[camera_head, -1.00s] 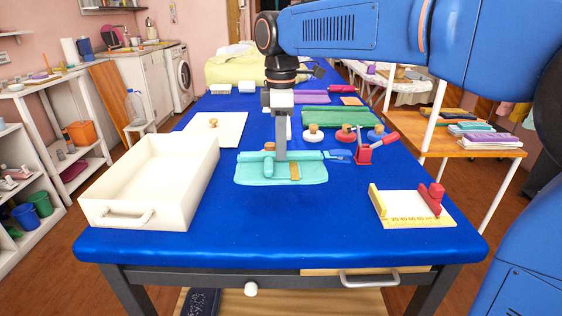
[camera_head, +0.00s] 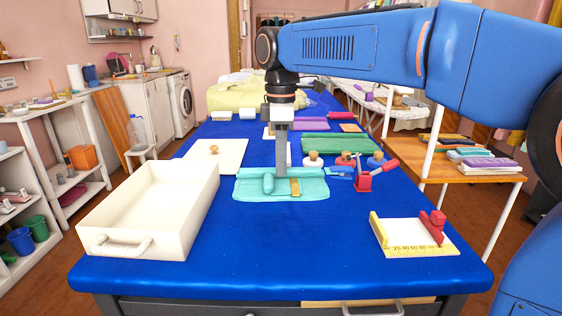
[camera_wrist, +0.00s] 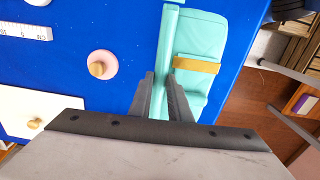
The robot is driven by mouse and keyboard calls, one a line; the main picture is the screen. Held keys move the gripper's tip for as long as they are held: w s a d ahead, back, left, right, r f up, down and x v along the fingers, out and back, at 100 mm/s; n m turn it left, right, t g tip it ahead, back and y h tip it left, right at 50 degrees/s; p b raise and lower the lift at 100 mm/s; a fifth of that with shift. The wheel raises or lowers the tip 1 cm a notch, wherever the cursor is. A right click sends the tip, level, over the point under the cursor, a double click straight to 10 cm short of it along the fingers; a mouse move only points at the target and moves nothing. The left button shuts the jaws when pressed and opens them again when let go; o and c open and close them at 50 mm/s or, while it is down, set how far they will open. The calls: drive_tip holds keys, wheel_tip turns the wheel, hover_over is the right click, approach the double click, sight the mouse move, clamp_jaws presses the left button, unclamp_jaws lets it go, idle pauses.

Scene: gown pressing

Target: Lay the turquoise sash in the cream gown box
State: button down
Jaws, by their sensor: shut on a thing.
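The turquoise sash (camera_head: 316,189) is a folded flat piece with a raised ridge along its far edge and a gold band, near the middle of the blue table. My gripper (camera_head: 282,175) points straight down and is shut on that ridge. In the wrist view the fingers (camera_wrist: 161,76) close around the ridge, and the sash (camera_wrist: 204,35) spreads to the right. I cannot tell whether any of the sash is off the table. The cream gown box (camera_head: 172,246) stands to the left, open on top, with a handle on its near end. Its visible floor is empty.
A cream board with a knob (camera_head: 230,157) lies behind the box. Several knobbed discs and a red clamp (camera_head: 364,181) stand just right of and behind the sash. A yellow-edged ruler board (camera_head: 405,242) lies at front right. The table's front middle is clear.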

drive_tip(key=shift+r, duration=4)
